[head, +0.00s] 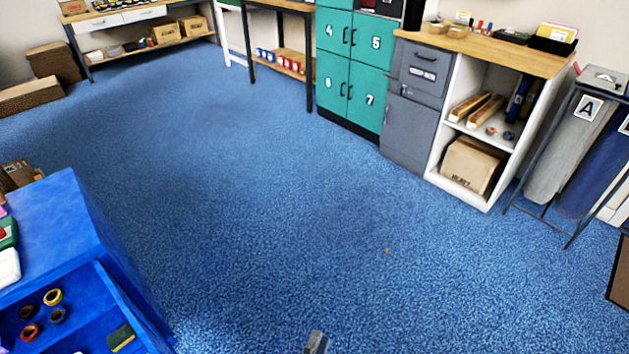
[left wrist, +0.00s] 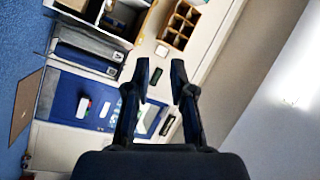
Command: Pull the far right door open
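Several closed doors show in the head view. The teal locker doors carry white numbers, with door 7 (head: 367,98) at lower right. The rightmost door I can see is the grey cabinet door (head: 408,129), closed below a grey drawer (head: 422,72). I cannot tell whether the task's door is one of these. Of my left gripper, only a small grey piece (head: 316,343) shows at the bottom edge, far from these doors. In the left wrist view its two dark fingers (left wrist: 160,78) are apart with nothing between them. My right gripper is not in view.
Blue carpet (head: 250,200) is clear in the middle. A blue shelf unit (head: 75,235) stands at left front. Right of the grey cabinet are an open white shelf (head: 452,92) and a frame of bags (head: 565,145). The left wrist view shows a compartment tray (left wrist: 181,25).

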